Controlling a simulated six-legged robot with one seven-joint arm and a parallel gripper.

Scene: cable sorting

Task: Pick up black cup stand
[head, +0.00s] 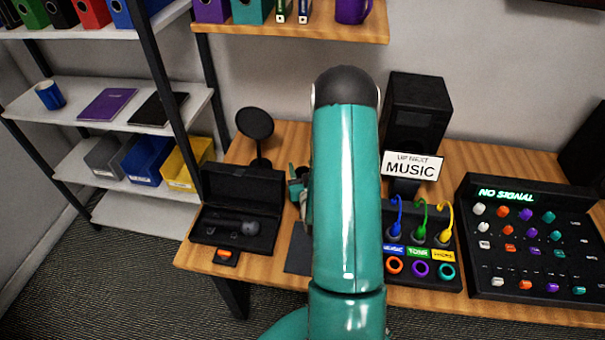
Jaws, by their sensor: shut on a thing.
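My gripper (298,183) is over the desk, just left of my teal arm, which hides part of it. It is shut on a dark thing, mostly hidden, whose shape I cannot tell. A black round disc on a short stem and base (255,124) stands at the back left of the desk, left of my gripper and apart from it. A flat dark piece (300,250) shows below the gripper, partly behind my arm. I cannot tell for sure which of these is the black cup stand.
An open black case (243,188) lies at the desk's left. A MUSIC sign (412,167), a speaker (415,108), a cable panel with blue, green and yellow cables (420,254) and a NO SIGNAL knob board (530,240) fill the right. Shelves (95,100) stand at left.

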